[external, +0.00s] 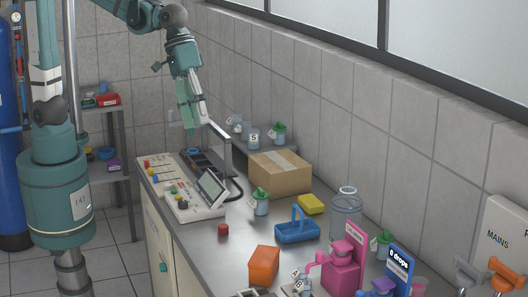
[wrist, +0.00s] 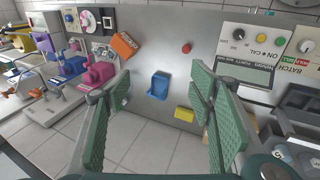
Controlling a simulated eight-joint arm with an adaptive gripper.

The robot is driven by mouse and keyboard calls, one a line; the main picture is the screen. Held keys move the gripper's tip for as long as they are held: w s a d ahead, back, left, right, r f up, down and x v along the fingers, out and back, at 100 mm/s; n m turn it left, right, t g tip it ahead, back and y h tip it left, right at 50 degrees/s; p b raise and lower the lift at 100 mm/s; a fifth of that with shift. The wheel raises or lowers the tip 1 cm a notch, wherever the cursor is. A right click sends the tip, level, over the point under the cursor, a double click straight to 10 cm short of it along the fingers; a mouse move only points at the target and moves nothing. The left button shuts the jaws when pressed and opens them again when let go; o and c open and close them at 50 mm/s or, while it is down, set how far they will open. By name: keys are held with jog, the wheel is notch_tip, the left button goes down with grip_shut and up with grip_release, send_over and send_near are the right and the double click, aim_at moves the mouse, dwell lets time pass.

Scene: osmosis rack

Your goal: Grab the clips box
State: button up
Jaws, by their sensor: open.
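I cannot read a label that tells which thing is the clips box. Small candidates on the steel bench are an orange box (external: 264,265), a blue open carrier with a handle (external: 297,228) and a yellow block (external: 311,204). In the wrist view the orange box (wrist: 124,45) is beyond the left finger, the blue carrier (wrist: 157,86) shows between the fingers, and the yellow block (wrist: 184,114) is nearer the right finger. My gripper (external: 195,123) hangs above the bench's far end, near the instrument; it is open and empty, its green fingers (wrist: 159,80) wide apart.
A keypad instrument (external: 193,207) and cardboard box (external: 280,172) stand on the bench. A red knob-like piece (external: 223,229), a green-topped bottle (external: 260,202), a clear jar (external: 346,211) and a pink dispenser (external: 340,272) stand nearer. The tiled wall (external: 350,115) bounds the right.

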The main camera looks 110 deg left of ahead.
jog(key=w+d+f+n+g+h, duration=0.1)
jog(key=w+d+f+n, duration=0.2)
jog(key=w, duration=0.4)
jog(key=w+d+f+n+g, duration=0.1)
jog(key=w+d+f+n, duration=0.15)
jog(key=w+f, duration=0.4)
jog(key=n+g+h, duration=0.1)
jog(key=n, duration=0.3)
send_near(264, 254)
jog(key=shift+x, duration=1.15)
jog(key=shift+w+d+f+g, duration=0.2)
jog(key=shift+w+f+g, duration=0.1)
jog(key=shift+f, duration=0.15)
jog(key=shift+f, duration=0.1)
jog(key=shift+x, duration=1.15)
jog(key=shift+d+f, duration=0.1)
jog(key=shift+x, duration=2.5)
